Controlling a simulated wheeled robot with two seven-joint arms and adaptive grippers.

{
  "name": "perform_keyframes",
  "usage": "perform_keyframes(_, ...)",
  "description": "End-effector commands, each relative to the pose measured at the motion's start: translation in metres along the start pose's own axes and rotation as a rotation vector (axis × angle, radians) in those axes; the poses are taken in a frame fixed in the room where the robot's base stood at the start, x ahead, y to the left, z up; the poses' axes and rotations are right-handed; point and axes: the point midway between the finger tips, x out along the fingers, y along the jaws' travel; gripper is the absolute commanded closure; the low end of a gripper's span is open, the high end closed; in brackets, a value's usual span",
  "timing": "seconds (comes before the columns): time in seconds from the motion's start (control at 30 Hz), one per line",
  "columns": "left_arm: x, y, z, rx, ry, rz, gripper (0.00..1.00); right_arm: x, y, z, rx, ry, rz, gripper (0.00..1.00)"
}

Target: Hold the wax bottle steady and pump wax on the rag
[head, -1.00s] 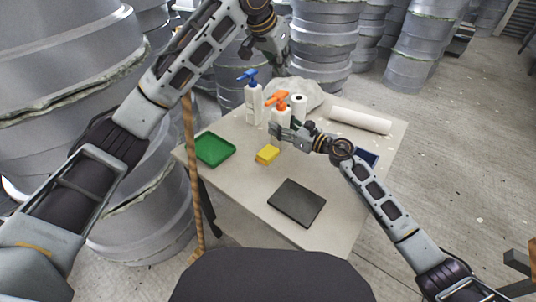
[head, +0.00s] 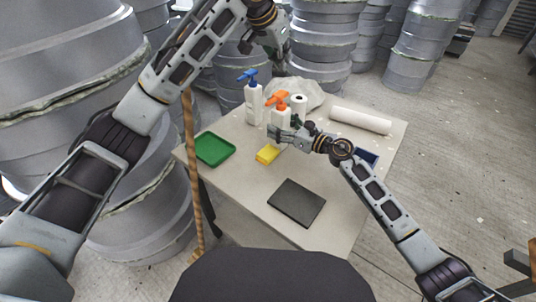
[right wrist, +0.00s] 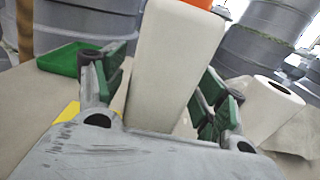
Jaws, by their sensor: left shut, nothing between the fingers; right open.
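A white bottle with an orange pump head (head: 280,108) stands upright on the table. My right gripper (head: 272,136) is open, low in front of it; in the right wrist view the white bottle (right wrist: 172,62) stands between the green-padded fingers (right wrist: 160,92), with gaps at both sides. A folded yellow cloth or sponge (head: 268,154) lies just in front of the gripper; I cannot tell whether it is the rag. My left gripper (head: 281,66) is shut and empty, raised above the table's back edge, apart from the bottles.
A white bottle with a blue pump (head: 254,103) stands left of the orange one. Behind are a paper roll (head: 299,103) and crumpled white sheet (head: 303,88). A green tray (head: 215,150), dark slab (head: 297,203) and long white roll (head: 360,120) lie around. The table's front left is bare.

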Motion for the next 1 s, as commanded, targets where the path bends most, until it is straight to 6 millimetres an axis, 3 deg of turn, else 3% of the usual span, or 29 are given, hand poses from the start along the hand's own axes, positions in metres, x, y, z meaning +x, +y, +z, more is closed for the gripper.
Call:
perform_keyframes(0.37,0.0,0.0,0.0,0.0,0.0,0.0,1.0,-0.014,-0.001,-0.001,0.001,0.001,-0.001,0.29)
perform_keyframes(1.0,0.0,0.0,0.0,0.0,0.0,0.0,1.0,-0.089,0.0,-0.001,0.001,0.002,-0.001,0.29)
